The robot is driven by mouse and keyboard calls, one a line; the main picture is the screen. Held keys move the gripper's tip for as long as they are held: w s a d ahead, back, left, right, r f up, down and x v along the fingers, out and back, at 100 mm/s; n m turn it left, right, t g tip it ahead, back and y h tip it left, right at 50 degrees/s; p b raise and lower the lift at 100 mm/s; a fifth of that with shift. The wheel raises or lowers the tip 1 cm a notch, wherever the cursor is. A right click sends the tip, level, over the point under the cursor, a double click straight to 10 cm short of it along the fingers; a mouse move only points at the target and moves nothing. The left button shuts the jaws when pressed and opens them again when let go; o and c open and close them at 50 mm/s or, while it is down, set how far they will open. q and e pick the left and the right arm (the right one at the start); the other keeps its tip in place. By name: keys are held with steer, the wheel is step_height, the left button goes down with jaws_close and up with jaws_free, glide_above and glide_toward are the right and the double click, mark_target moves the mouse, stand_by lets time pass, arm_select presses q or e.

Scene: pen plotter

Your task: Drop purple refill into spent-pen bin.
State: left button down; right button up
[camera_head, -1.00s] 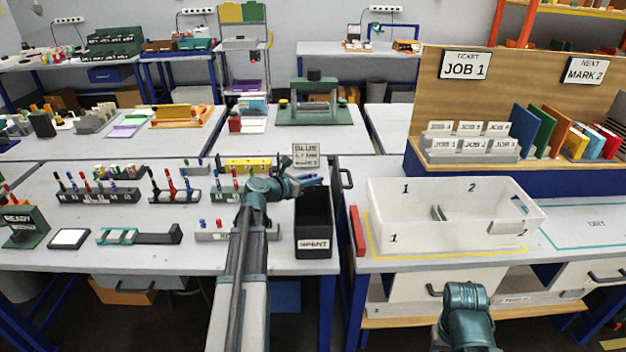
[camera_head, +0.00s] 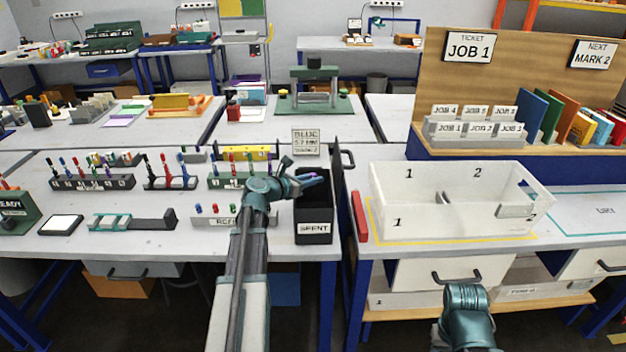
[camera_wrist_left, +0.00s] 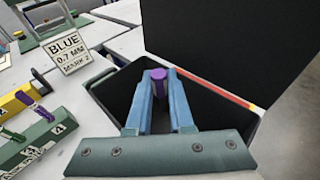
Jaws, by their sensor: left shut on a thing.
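My left gripper (camera_wrist_left: 160,98) is shut on the purple refill (camera_wrist_left: 159,76), whose round purple end shows between the blue fingers in the left wrist view. In the head view the left gripper (camera_head: 310,180) is over the mouth of the black spent-pen bin (camera_head: 313,213), which bears a SPENT label. In the left wrist view the bin's dark inside (camera_wrist_left: 118,92) lies under and around the fingers. The refill's lower part is hidden by the fingers. My right arm shows at the lower right of the head view, but its fingertips cannot be made out.
A dark upright panel (camera_head: 338,200) stands along the bin's right side. A BLUE sign (camera_head: 306,142) stands behind the bin. Racks of pens (camera_head: 92,182) and a refill rack (camera_head: 215,220) are to the left. A white divided tray (camera_head: 400,205) is to the right.

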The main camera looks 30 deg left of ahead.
arm_select(q)
steer(key=c, duration=0.7)
jaws_free()
steer(key=shift+p+v, duration=1.9)
steer(key=shift+v, duration=5.05)
